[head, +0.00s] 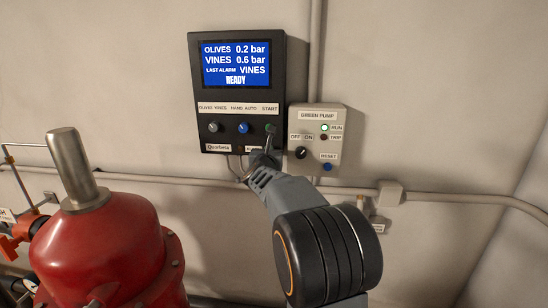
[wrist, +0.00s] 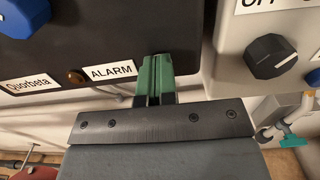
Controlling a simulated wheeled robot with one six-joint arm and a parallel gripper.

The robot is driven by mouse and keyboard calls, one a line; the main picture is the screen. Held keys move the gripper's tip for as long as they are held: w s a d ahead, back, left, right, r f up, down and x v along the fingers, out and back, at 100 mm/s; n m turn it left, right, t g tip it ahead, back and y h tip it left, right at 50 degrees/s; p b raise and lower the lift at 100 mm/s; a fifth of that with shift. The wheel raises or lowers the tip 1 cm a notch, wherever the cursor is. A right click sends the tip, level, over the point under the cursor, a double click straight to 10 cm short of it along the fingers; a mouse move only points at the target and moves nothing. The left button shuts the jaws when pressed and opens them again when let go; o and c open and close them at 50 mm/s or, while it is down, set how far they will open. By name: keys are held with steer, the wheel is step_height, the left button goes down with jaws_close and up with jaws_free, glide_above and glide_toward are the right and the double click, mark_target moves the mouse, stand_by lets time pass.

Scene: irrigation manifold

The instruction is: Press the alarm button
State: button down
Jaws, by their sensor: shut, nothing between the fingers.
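The dark control box (head: 196,90) hangs on the wall. On its lower edge, a small amber-brown round piece (wrist: 76,78) sits left of the ALARM label (wrist: 110,71) in the wrist view; I cannot tell whether it is a button or a lamp. My gripper (wrist: 157,62) is shut and empty, its green fingers together just right of the ALARM label, in front of the box's lower right corner. In the head view my gripper (head: 268,143) covers part of that label and sits just below the green START button (head: 270,127). Contact with the box cannot be made out.
The blue screen (head: 236,63) reads READY, last alarm VINES. A blue HAND/AUTO knob (head: 243,128) and a grey selector (head: 213,127) sit left of START. The Green Pump box (head: 318,112) stands close right. A red tank (head: 100,250) is at lower left.

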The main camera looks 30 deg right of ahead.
steer(key=shift+s, duration=0.1)
steer(key=b+v, duration=0.4)
steer(key=v, duration=1)
stand_by(0.8)
